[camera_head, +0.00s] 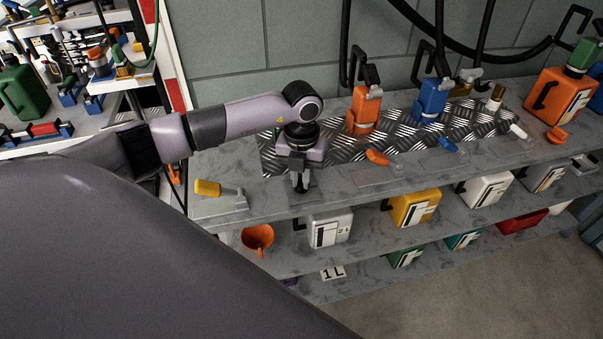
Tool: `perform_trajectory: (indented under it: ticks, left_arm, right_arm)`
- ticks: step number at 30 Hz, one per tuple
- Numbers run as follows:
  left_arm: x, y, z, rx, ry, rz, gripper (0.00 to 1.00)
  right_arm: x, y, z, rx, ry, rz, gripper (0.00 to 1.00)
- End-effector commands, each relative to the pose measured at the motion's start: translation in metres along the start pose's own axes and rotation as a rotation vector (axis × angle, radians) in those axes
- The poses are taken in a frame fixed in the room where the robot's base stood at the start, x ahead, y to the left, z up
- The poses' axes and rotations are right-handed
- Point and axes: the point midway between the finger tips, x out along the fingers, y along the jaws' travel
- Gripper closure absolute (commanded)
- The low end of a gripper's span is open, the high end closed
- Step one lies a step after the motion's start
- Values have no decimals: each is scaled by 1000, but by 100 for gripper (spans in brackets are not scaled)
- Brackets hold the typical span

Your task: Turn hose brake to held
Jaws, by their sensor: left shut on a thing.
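My left gripper (300,184) points down at the front of the grey bench top (345,190). It is shut on a small part there, which the fingers and wrist mostly hide. I cannot tell which way that part is turned. Several handles with coloured grips lie along the bench front: a yellow one (207,188) left of the gripper, an orange one (377,157), a blue one (447,144) and a white one (518,131) to the right. None is labelled readably as the hose brake. My right gripper is not in view.
An orange tank (364,112) and a blue tank (430,100) stand behind on a metal tread plate (400,142), with black hoses above. A lower shelf holds an orange funnel (257,238), a white canister (328,230) and a yellow canister (414,207). My own arm covers the lower left.

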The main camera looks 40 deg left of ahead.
Motion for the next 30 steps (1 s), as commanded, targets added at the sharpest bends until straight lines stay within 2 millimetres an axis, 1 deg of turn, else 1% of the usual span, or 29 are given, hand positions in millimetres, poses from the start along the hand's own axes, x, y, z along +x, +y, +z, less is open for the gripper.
perform_trajectory:
  ticks: [1, 6, 15, 22, 30]
  left_arm:
    - [-3, 0, 1, -46, -4, -2, 100]
    - [-3, 0, 1, -195, -4, -2, 100]
    - [-3, 0, 2, -394, -5, -3, 100]
    - [-3, 0, 2, -474, -7, -4, 100]
    - [-2, 0, 3, -502, -8, -3, 100]
  right_arm:
    - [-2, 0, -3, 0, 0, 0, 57]
    - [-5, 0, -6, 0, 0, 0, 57]
    - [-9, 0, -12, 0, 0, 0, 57]
    - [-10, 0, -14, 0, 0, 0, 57]
    - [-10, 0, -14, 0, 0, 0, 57]
